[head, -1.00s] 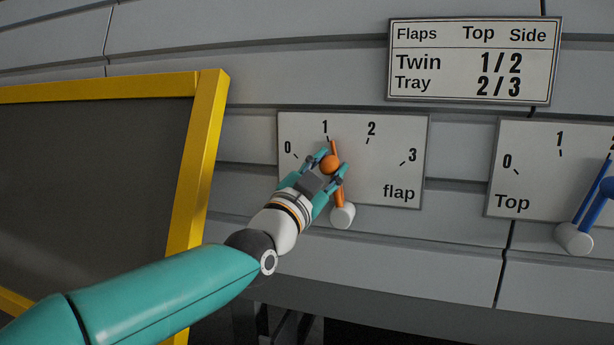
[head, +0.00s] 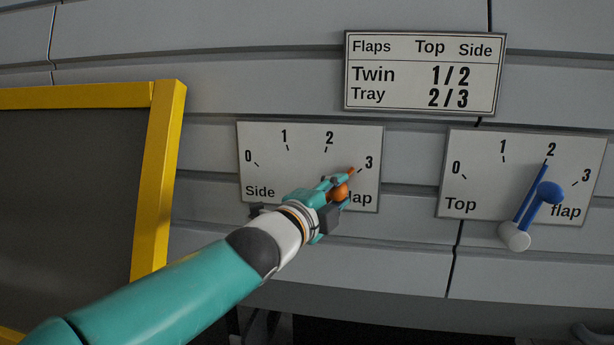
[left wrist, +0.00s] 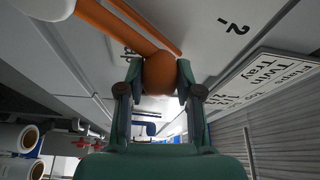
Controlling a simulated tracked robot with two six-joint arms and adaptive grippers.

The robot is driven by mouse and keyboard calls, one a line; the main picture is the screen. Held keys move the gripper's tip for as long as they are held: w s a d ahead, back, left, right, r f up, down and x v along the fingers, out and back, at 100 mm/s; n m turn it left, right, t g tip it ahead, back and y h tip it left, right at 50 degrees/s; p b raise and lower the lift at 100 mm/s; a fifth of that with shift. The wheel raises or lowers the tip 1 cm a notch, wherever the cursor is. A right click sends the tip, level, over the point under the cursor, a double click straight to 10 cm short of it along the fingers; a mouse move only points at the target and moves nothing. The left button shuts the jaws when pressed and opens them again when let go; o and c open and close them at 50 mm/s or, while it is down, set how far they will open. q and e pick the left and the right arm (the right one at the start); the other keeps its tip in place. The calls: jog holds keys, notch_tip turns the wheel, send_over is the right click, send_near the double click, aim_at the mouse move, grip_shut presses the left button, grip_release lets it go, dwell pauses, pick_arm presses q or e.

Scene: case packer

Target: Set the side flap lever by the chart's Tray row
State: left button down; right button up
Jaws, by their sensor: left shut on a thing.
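The flap chart (head: 424,74) hangs on the wall; its Tray row reads Top 2, Side 3. Below it on the left is the Side flap scale plate (head: 268,165), marked 0 to 3. Its orange lever (head: 350,172) points to the 3 mark. My left gripper (head: 338,190) is shut on the lever's orange ball knob, which also shows between the fingers in the left wrist view (left wrist: 159,74). The lever's pivot is hidden behind my gripper in the head view. My right gripper is not in view.
The Top flap plate (head: 478,160) is to the right, with its blue lever (head: 532,198) pointing at 2. A yellow-framed dark panel (head: 158,170) stands at the left beside my left arm. The wall between the two plates is clear.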

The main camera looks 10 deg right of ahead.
pick_arm(q)
jog(key=shift+s+d+f+m, duration=0.15)
jog(key=shift+d+f+m, duration=0.25)
jog(key=shift+m, duration=0.2)
jog(key=shift+d+f, duration=0.1)
jog(key=shift+f, duration=0.2)
jog(key=c, duration=1.1)
grip_release()
jog(key=shift+s, duration=0.1)
jog(key=o, duration=0.3)
jog(key=shift+s+r, duration=0.1)
jog(key=shift+s, duration=0.05)
jog(key=shift+o, duration=0.2)
jog(key=shift+r, duration=0.1)
